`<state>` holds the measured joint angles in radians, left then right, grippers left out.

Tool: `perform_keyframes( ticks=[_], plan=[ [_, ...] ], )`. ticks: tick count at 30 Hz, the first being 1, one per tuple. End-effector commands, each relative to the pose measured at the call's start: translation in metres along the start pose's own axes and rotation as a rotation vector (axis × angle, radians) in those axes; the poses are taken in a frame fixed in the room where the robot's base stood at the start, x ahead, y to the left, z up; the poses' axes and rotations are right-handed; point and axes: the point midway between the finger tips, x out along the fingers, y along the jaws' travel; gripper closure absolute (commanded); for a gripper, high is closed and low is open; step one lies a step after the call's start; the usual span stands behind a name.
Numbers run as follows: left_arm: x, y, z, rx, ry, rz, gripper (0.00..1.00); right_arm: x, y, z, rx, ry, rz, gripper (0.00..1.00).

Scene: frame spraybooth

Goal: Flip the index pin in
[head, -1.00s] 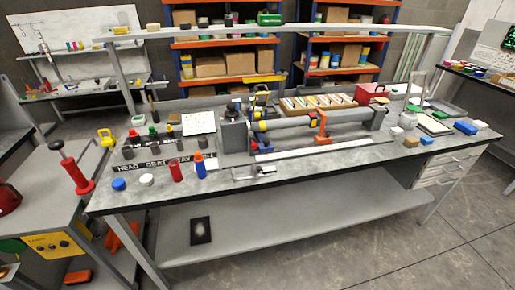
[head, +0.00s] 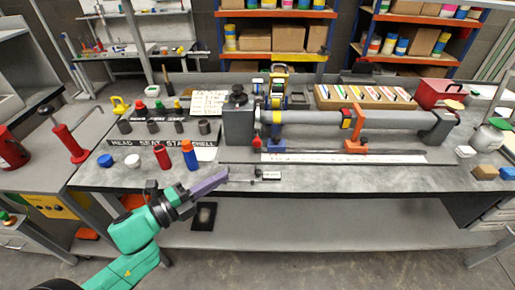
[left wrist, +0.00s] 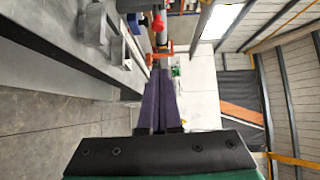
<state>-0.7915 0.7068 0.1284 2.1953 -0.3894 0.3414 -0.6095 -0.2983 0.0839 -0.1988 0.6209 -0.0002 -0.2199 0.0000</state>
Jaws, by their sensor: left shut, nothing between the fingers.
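A grey bench fixture stands on the bench, with a block-shaped head (head: 238,125) at its left end and a long grey tube (head: 305,118) running right. A small red knob (head: 257,142) sits at the front of the head, perhaps the index pin; its exact position in or out is too small to tell. A red knob (left wrist: 158,22) also shows in the left wrist view. My left gripper (head: 225,174) has purple fingers, shut and empty, at the bench's front edge, below and left of the knob and apart from it. My right gripper is not in view.
A red bottle (head: 162,157) and a blue bottle with an orange cap (head: 189,155) stand just left of my gripper. A small clamp-like tool (head: 266,174) lies at the front edge. An orange support (head: 357,135) holds the tube. The bench front right of centre is clear.

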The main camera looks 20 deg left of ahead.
Motion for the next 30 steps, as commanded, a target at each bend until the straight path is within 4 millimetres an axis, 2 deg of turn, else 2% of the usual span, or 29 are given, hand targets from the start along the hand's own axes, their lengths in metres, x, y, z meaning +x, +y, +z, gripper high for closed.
perform_keyframes(
  ticks=[6, 10, 23, 30],
  plan=[
    [0.001, 0.0, 0.001, -0.003, -0.003, 0.0, 1.0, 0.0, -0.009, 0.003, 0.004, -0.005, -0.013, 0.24],
    [0.012, -0.001, 0.002, -0.003, -0.003, -0.002, 1.0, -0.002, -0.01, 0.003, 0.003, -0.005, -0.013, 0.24],
    [0.101, -0.004, 0.003, -0.003, -0.005, -0.002, 1.0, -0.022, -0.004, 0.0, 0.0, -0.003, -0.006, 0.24],
    [0.126, -0.001, 0.027, -0.003, -0.005, 0.002, 1.0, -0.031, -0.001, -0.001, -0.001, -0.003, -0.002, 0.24]
  ],
)
